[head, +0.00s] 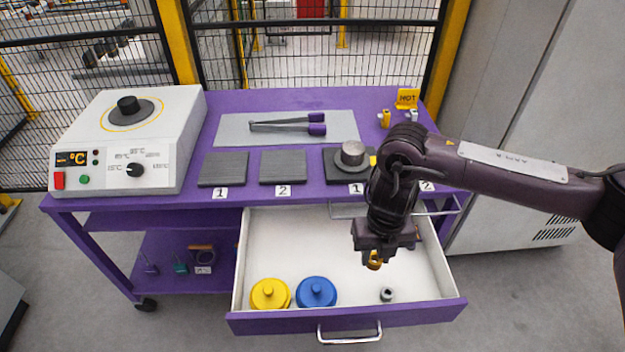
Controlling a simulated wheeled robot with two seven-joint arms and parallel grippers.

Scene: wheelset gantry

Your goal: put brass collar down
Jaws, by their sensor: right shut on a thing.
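My right gripper (376,250) points down over the right part of the open drawer (348,317). It is shut on a small brass collar (375,261), which shows just below the fingers. The collar appears to be held above the drawer's white floor; the exact gap cannot be told. The gripper's body hides part of the collar and the drawer behind it. My left gripper is not in view.
In the drawer are a yellow lidded piece (270,294), a blue one (317,292) and a small grey ring (387,294). The drawer's middle is clear. On the purple table stand a heater box (128,150), dark pads (223,168), tongs (290,125) and a HOT sign (407,98).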

